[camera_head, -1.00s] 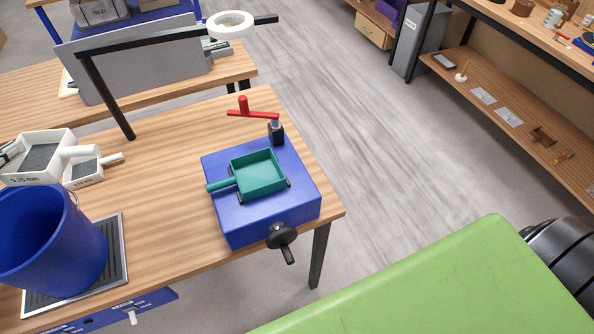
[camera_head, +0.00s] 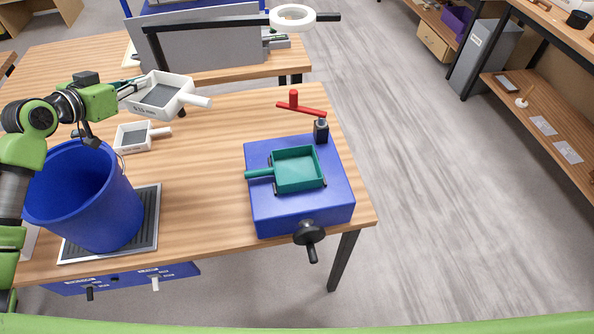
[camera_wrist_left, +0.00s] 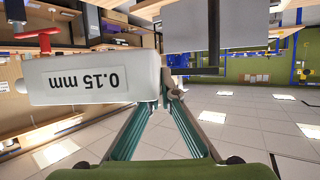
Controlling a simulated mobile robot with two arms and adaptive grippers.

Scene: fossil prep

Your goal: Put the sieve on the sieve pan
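The white sieve (camera_head: 160,96), a square frame with grey mesh and a stub handle pointing right, is in the air above the table's left part. My left gripper (camera_head: 129,90) is shut on its left edge. In the left wrist view my left gripper's fingers (camera_wrist_left: 162,103) meet at the sieve (camera_wrist_left: 95,80), whose side reads 0.15 mm. A teal square pan (camera_head: 298,170) with a handle to the left, apparently the sieve pan, sits on a blue box-shaped device (camera_head: 300,215), right of and apart from the sieve. My right gripper is not in view.
A second, smaller white sieve (camera_head: 133,138) lies on the wooden table (camera_head: 210,200). A blue bucket (camera_head: 85,205) stands on a grey mat at left. The table between bucket and device is clear.

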